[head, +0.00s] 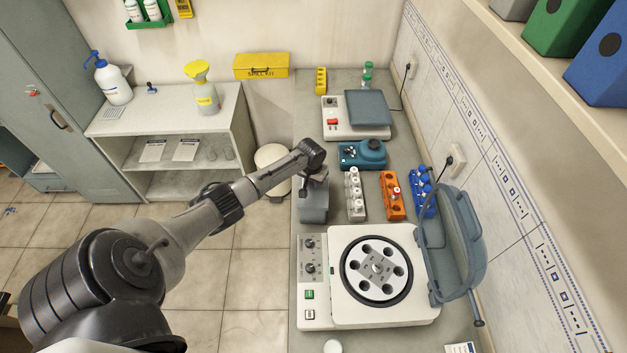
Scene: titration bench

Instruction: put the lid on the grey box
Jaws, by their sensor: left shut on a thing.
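The grey box (313,212) stands on the bench left of the grey rack of white-capped tubes. My left gripper (316,178) comes in from the left and is right over the box's far part. It is shut on what seems to be the lid, a grey piece at the box's top. The fingertips and the lid's edges are small and partly hidden by the gripper. I cannot tell whether the lid rests on the box or is held just above it. My right gripper is not in view.
A white centrifuge (312,258) with its lid raised stands in front. To the right are a grey tube rack (355,205), an orange rack (395,207) and a blue rack (420,203). A blue device (350,156) and a balance (343,131) stand behind. The bench's left edge is close to the box.

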